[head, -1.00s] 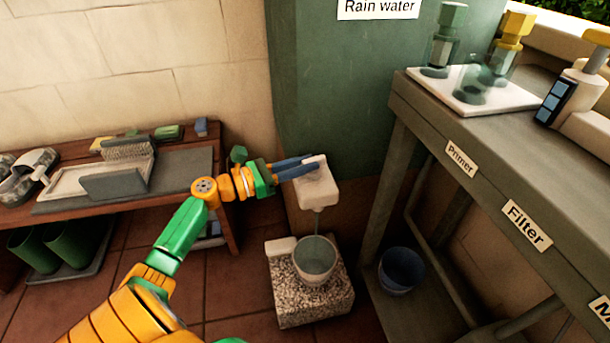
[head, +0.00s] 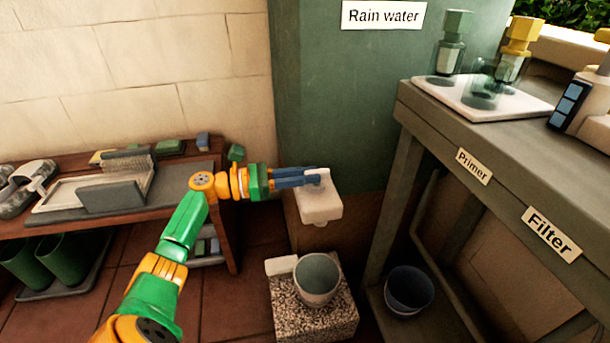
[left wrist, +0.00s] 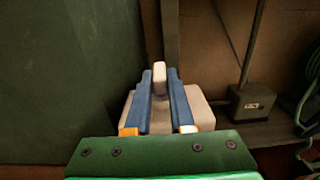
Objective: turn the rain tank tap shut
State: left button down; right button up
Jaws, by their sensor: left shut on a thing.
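The green rain tank (head: 345,110) stands at the back with a "Rain water" label (head: 383,16). Its pale tap (head: 320,208) juts out low on the front. My left gripper (head: 316,178) is shut on the tap's lever, its blue fingers reaching in from the left just above the tap body. In the left wrist view the pale lever (left wrist: 159,76) stands between the two fingers, over the tap body (left wrist: 200,108). No water stream shows below the spout. A grey-green pot (head: 317,275) stands under the tap on a speckled stone block (head: 318,318). My right gripper is not in view.
A grey bench (head: 490,140) with "Primer" and "Filter" labels stands to the right, bearing a white tray (head: 480,103) with bottles. A blue bucket (head: 409,289) sits below it. A wooden shelf (head: 228,205) with boots and brushes stands to the left.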

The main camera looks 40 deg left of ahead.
pick_arm(q)
jog(key=c, duration=0.8)
grip_release()
jog(key=shift+d, duration=0.1)
jog(key=p+v, duration=0.1)
jog(key=v, duration=0.6)
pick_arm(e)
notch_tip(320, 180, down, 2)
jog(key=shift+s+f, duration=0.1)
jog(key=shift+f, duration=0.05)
